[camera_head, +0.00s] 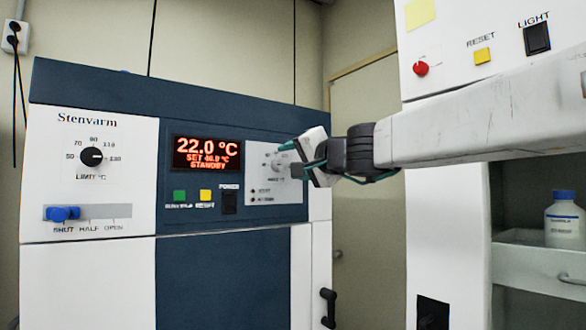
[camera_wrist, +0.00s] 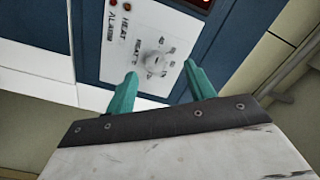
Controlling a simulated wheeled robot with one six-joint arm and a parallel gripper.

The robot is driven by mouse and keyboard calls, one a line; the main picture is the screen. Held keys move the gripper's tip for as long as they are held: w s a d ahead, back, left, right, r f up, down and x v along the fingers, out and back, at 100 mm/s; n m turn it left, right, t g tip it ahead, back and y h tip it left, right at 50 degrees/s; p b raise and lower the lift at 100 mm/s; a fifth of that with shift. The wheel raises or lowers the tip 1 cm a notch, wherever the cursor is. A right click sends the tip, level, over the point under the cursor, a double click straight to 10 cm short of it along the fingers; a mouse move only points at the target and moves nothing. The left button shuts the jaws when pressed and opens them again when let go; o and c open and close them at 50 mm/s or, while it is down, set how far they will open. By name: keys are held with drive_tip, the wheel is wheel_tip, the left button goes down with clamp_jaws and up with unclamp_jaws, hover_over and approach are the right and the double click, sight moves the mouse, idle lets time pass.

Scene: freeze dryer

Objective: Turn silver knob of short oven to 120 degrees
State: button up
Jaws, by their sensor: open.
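The short oven (camera_head: 100,180) stands at the left, white and dark blue with the name Stenvarm. Its silver knob (camera_wrist: 154,62) sits on a light panel (camera_wrist: 128,42) with a printed scale, right of the display. In the wrist view it lies ahead of and between my two teal fingertips. My gripper (camera_head: 284,156) is open and empty in front of that panel; it also shows in the wrist view (camera_wrist: 158,76). The fingers appear apart from the knob. In the head view my gripper partly covers the panel. The display (camera_head: 207,154) reads 22.0 °C, SET 40.0 °C, STANDBY. The knob's pointer setting is too small to read.
A black limit knob (camera_head: 92,157) and blue slider (camera_head: 62,214) are on the oven's left. Green (camera_head: 179,195) and yellow (camera_head: 205,195) buttons and a black power switch (camera_head: 229,202) sit below the display. A tall white cabinet (camera_head: 440,240) with a bottle (camera_head: 564,220) stands right.

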sight(282, 165)
drive_tip(key=shift+h, duration=0.3)
drive_tip(key=x, duration=0.2)
drive_tip(key=d+x, duration=0.1)
drive_tip(key=x, duration=0.2)
drive_tip(key=w+x, duration=0.1)
drive_tip(key=x, duration=0.1)
drive_tip(key=shift+w+d, duration=0.1)
drive_tip(key=shift+d, duration=0.05)
drive_tip(key=c, duration=1)
